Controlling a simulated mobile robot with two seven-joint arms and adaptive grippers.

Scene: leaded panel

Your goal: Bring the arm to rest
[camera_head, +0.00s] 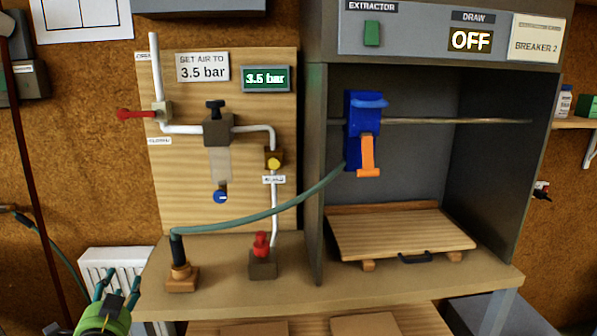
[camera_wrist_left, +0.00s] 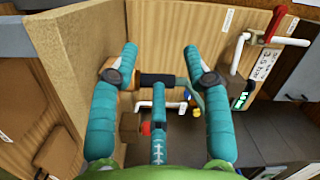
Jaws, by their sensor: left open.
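My left gripper (camera_head: 119,286) is at the lower left of the head view, with a green body and teal fingers. It hovers in front of the bench's left end, apart from the things on it. A black handle (camera_wrist_left: 158,79) shows beyond the fingers there. In the head view the black handle (camera_head: 177,247) stands upright in a brown holder (camera_head: 182,278), with a teal hose running from it. My right gripper is not in view.
The bench (camera_head: 330,288) carries a red-topped fitting (camera_head: 262,258). A booth at right holds a slatted wooden board (camera_head: 395,232) and a blue-orange tool (camera_head: 366,130) on its rail. A white radiator (camera_head: 118,268) stands behind my gripper. The extractor display reads OFF.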

